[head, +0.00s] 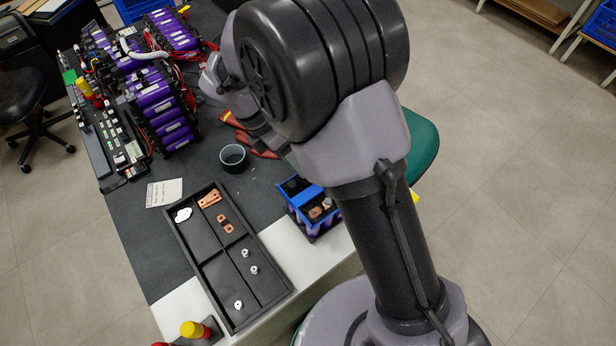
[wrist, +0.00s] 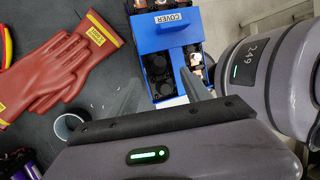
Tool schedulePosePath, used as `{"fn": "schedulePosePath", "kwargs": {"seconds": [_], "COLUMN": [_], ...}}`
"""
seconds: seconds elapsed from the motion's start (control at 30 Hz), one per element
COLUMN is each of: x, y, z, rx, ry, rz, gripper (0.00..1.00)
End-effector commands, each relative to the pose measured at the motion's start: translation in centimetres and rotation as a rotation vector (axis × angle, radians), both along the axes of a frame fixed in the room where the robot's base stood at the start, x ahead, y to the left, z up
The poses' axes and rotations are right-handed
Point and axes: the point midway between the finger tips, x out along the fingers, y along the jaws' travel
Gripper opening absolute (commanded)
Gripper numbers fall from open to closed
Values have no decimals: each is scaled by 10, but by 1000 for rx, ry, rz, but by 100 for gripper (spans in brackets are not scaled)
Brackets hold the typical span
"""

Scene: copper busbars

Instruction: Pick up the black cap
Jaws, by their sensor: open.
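Black caps sit on the blue-framed battery block. One black cap (wrist: 157,66) shows in the wrist view on the near left of the block, beside a bare metal terminal (wrist: 195,60). The battery block (head: 313,208) stands right of the tray in the head view, partly behind my arm; a dark cap (head: 292,186) shows at its far left. A blue cover (wrist: 172,30) marked COVER lies over the block's middle. My gripper (wrist: 163,82) is open and empty, its two grey fingers apart, pointing at the block's near side. The head view hides the fingers behind my arm.
A black tray (head: 194,258) holds copper busbars (head: 225,223), a white piece (head: 183,214) and several metal fasteners. A round black cup (head: 233,158) stands behind it. Red gloves (wrist: 55,72) lie left of the block. Purple battery packs (head: 160,110) fill the far left.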

Motion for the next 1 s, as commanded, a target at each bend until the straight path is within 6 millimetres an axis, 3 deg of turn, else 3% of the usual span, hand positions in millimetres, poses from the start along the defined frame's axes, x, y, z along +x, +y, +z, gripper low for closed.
{"fn": "schedulePosePath", "kwargs": {"seconds": [0.27,0.47,0.77,1.0], "x": [3,3,3,2], "y": [-26,-28,-28,-28], "z": [-43,-43,-43,-43], "rx": [0,2,1,1], "ry": [1,-2,-2,-2], "rz": [-1,2,1,1], "gripper": [56,56,1,0]}}
